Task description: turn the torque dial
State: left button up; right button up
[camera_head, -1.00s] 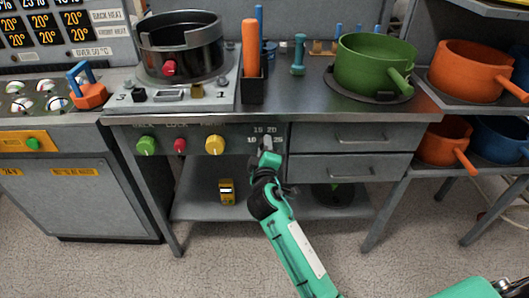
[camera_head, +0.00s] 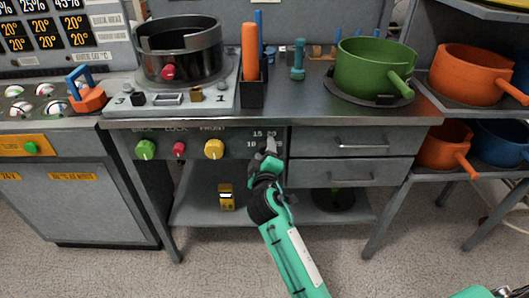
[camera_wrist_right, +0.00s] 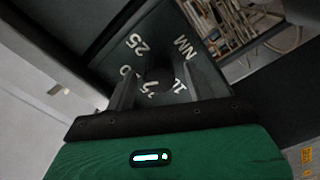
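The torque dial (camera_wrist_right: 160,76) is a dark round knob on the grey front panel, in the middle of the right wrist view. White marks 25, 15, 10 and NM are around it, some partly covered. My right gripper (camera_wrist_right: 163,88) has one finger on each side of the dial, with panel and marks showing in the gaps. It is open around the dial; contact cannot be made out. In the head view my right gripper (camera_head: 268,149) covers the dial's place, below the printed 15 and 20. My left gripper is not in view.
Green (camera_head: 146,149), red (camera_head: 179,149) and yellow (camera_head: 213,149) knobs sit left on the same panel. Two drawers (camera_head: 352,139) with protruding handles are to the right. The worktop edge (camera_head: 290,117) overhangs above. The floor in front is open.

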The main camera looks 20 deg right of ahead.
jog(key=v, duration=1.3)
jog(key=shift+s, duration=0.35)
jog(key=shift+a, duration=0.1)
